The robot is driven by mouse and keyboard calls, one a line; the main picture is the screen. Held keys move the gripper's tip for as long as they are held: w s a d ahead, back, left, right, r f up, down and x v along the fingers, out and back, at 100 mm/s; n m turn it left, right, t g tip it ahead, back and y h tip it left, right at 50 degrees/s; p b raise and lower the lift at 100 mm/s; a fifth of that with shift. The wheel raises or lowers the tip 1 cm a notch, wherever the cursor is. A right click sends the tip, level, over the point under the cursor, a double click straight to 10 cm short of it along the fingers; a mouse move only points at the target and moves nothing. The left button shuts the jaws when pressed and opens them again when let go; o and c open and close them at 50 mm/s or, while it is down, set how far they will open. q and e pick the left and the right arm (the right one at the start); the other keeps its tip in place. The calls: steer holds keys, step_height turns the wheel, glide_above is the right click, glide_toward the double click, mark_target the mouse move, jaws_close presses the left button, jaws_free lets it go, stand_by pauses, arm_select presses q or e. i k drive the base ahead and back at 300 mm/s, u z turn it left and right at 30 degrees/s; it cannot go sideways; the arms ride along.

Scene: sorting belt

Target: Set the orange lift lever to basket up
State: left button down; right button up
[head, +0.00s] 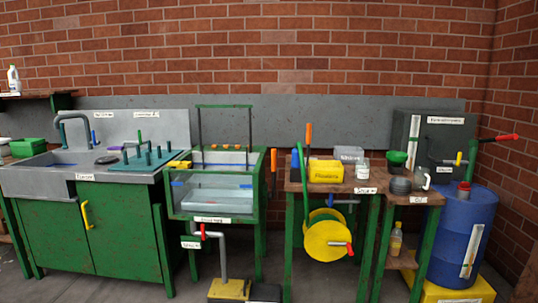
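An upright orange handle (273,161) stands at the right side of the green-framed wash tank (211,219). I cannot tell for certain which of the two is the lift lever, though the first is next to the tank. The tank has a clear front, with pale blue inside. A tall green frame (224,106) rises above it, and a row of small orange pieces (221,146) sits under it. The basket's height cannot be told clearly. Neither of my grippers is in view.
A sink cabinet (99,237) with a yellow handle is left of the tank. A red-handled tap pipe (204,232) and yellow pedal box (229,289) sit low in front. Right are a yellow reel (325,240), cluttered tables and a blue drum (463,237).

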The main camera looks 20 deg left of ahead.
mark_target(273, 150)
steer(key=u, duration=0.75)
steer(key=i, duration=1.05)
steer(key=u, duration=0.3)
steer(key=i, duration=1.15)
steer(key=z, duration=1.1)
steer(key=i, duration=0.45)
steer(key=z, duration=0.45)
